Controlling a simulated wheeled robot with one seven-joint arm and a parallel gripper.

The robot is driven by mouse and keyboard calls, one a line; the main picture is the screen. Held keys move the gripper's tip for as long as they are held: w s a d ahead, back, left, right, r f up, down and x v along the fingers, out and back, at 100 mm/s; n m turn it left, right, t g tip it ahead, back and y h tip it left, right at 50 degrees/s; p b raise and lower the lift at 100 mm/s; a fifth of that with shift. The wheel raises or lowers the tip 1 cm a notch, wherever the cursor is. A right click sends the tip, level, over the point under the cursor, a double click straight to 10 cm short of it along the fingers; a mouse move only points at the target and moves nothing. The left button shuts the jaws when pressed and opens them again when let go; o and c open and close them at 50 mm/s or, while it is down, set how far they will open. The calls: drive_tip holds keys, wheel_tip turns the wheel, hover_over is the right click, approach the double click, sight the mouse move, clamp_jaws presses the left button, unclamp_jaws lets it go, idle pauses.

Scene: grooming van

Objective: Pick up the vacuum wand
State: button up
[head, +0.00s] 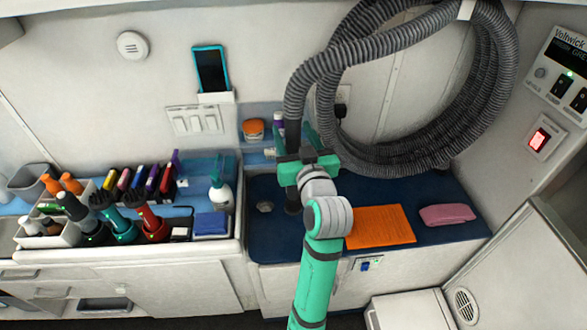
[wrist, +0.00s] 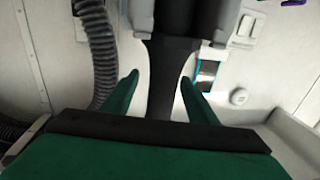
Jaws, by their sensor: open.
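The vacuum wand (head: 292,137) is a dark upright tube with the grey ribbed hose (head: 300,85) at its top. Its lower end shows below my gripper, at the blue counter; my gripper and arm hide its middle. My gripper (head: 296,152) is at the wand, above the counter. In the wrist view the black wand (wrist: 165,95) runs between the two green fingers of my gripper (wrist: 160,79). The fingers are open, one on each side, with a visible gap to the wand on both sides.
The hose coil (head: 490,90) hangs on the wall at the right. An orange cloth (head: 381,227) and a pink cloth (head: 447,214) lie on the blue counter (head: 440,187). An orange-topped jar (head: 253,130) stands behind. Clippers (head: 152,225) and bottles crowd the left.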

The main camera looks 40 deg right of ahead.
drive_tip(key=shift+x, duration=1.4)
drive_tip(key=shift+a, duration=0.2)
drive_tip(key=shift+c, duration=0.7)
drive_tip(key=shift+r, duration=0.1)
drive_tip(key=c, duration=1.1)
drive_tip(key=shift+r, duration=0.1)
